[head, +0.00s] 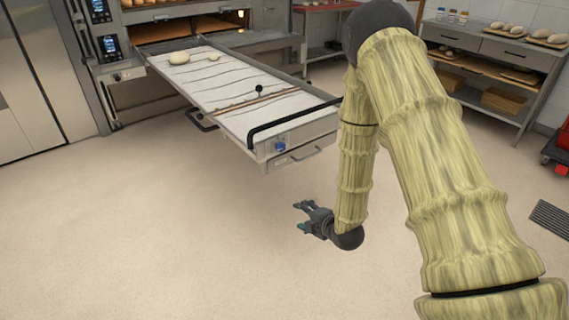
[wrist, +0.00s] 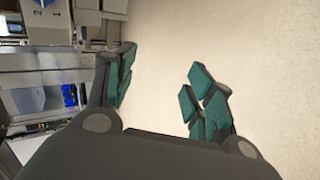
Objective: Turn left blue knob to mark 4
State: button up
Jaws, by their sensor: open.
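A blue knob (head: 280,146) sits on the front end face of the pulled-out loader (head: 300,138), below its black handle bar. It is small, and its mark cannot be read. I see only one blue knob clearly in the head view. In the wrist view a blue part (wrist: 70,96) shows at the left, beside my gripper; I cannot tell for sure that it is the same knob. My gripper (head: 301,216) is open and empty, low over the floor, in front of and below the loader's end, apart from it. It also shows in the wrist view (wrist: 160,80).
Dough pieces (head: 180,58) lie on the loader's far end, before the deck oven (head: 185,28). A shelf unit (head: 480,75) with bread stands at the right. A dark floor grate (head: 551,217) lies at the right edge. The floor around my gripper is clear.

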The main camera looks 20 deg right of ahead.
jog(key=w+d+r+n+t+y+b, duration=0.25)
jog(key=w+r+n+b, duration=0.25)
jog(key=w+n, duration=0.25)
jog(key=n+t+y+b, duration=0.1)
jog(key=n+t+b, duration=0.2)
jog(key=n, duration=0.3)
send_near(283, 149)
jog(key=shift+m, duration=0.35)
jog(key=b+x, duration=0.1)
jog(key=x, duration=0.8)
jog(key=shift+c, duration=0.2)
jog(key=shift+r, duration=0.1)
jog(key=c, duration=1)
